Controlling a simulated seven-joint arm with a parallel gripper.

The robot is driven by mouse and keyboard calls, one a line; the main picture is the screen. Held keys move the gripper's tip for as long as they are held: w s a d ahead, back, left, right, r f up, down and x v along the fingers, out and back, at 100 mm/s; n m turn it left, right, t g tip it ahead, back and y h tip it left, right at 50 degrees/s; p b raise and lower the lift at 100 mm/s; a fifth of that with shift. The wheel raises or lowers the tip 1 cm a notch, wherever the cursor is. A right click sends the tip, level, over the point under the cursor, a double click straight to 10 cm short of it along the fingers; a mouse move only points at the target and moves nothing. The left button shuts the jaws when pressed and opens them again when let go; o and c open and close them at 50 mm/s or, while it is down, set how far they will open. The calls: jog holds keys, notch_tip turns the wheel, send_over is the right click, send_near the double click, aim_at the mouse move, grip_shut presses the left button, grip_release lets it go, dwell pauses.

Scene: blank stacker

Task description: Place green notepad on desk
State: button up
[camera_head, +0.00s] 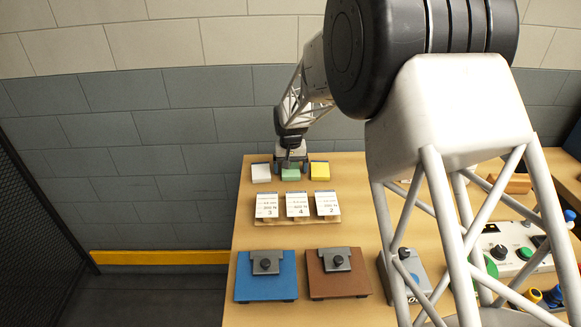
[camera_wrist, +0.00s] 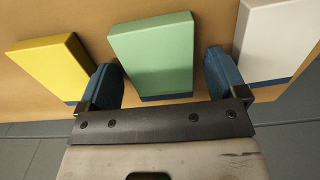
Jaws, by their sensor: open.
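The green notepad (camera_wrist: 152,55) lies on the desk between a yellow and a white notepad. It also shows in the head view (camera_head: 291,174), partly hidden under my gripper. My gripper (camera_wrist: 163,75) is open, with one blue fingertip on each side of the green notepad's near end. I cannot tell whether the fingertips touch it. The wooden desk (camera_head: 280,231) carries the notepads at its far end.
The yellow notepad (camera_head: 320,170) and white notepad (camera_head: 261,173) stand close on either side. Numbered cards (camera_head: 298,204) sit in a row nearer. A blue board (camera_head: 266,284) and a brown board (camera_head: 345,284) with black knobs lie in front. A control box (camera_head: 515,248) is at right.

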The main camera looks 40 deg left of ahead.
notch_tip(320, 180, up, 12)
jog(key=shift+r, duration=0.2)
dwell(0.7)
dwell(0.9)
